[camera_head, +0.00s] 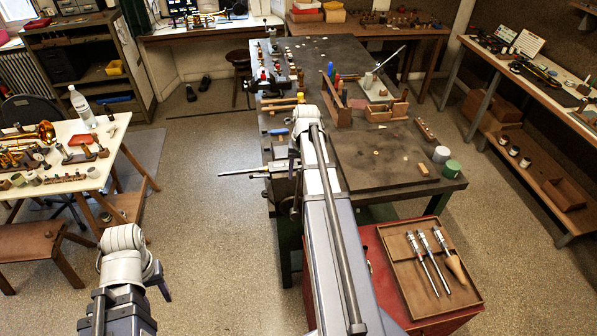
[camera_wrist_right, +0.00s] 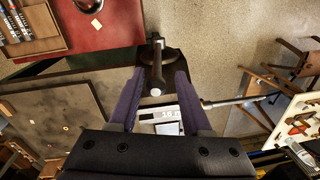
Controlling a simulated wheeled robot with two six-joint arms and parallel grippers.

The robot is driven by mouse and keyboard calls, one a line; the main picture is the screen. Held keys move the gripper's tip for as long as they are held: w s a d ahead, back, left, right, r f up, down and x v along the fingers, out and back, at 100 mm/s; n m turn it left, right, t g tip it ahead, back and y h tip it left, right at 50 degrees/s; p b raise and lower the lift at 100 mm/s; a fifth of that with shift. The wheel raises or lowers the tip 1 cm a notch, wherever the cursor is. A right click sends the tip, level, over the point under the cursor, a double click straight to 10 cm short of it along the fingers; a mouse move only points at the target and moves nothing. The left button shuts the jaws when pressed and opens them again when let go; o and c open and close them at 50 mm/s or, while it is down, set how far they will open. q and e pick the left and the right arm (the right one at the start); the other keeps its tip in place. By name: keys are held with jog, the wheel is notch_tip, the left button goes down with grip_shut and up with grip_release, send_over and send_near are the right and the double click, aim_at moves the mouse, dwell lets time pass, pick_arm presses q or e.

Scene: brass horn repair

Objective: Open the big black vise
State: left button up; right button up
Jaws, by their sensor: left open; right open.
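The big black vise (camera_head: 296,207) is at the left edge of the long dark bench, largely hidden behind my right arm in the head view. In the right wrist view, its dark round screw end and bar handle (camera_wrist_right: 157,58) show, the handle's pale tip lying between my fingers. My right gripper (camera_wrist_right: 159,72) is open around that handle end; I cannot tell whether it touches. My left gripper (camera_head: 159,277) is open, low over the floor at the lower left, far from the vise.
A metal rod (camera_head: 242,173) sticks out left from the bench (camera_head: 385,165) beside the vise. A red cabinet (camera_head: 372,250) with a tool tray (camera_head: 402,290) stands in front. A table with brass parts (camera_head: 75,160) is at the left. Floor between is free.

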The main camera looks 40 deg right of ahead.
aim_at(298, 185)
jog(key=shift+w+d+r, duration=0.1)
jog(key=shift+w+d, duration=0.1)
jog(key=shift+d, duration=0.15)
jog(key=shift+d+r, duration=0.1)
jog(key=shift+r, duration=0.15)
jog(key=shift+f, duration=0.1)
jog(key=shift+f, duration=0.15)
jog(key=f+b, duration=0.7)
jog(key=shift+w+a+f+b, duration=0.25)
jog(key=shift+b, duration=0.15)
jog(key=shift+r, duration=0.1)
grip_shut()
dwell(0.8)
